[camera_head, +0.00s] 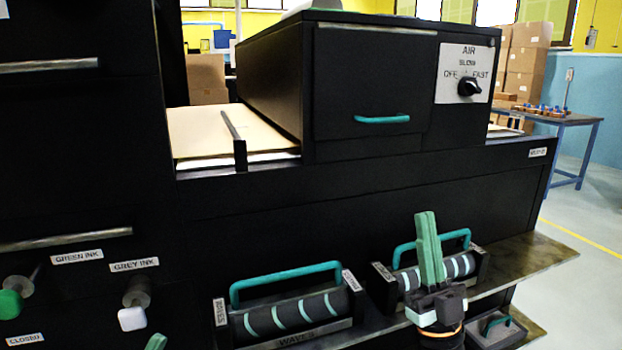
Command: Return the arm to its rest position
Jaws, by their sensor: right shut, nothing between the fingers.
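My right gripper (427,217) is at the lower right, with its green fingers pointing up and closed together with nothing between them. It stands in front of the right-hand striped roller (459,268) and hides part of that roller and its teal handle. I cannot tell whether it touches them. A small green tip at the bottom left edge looks like my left gripper (156,343); the rest is out of frame, so its opening cannot be told.
A second striped roller (292,314) with a teal handle sits on the lower shelf. Behind stands a black machine with an air dial (469,87) and teal-handled drawer (381,119). Ink knobs (132,318) are at left. Floor at right (580,270) is clear.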

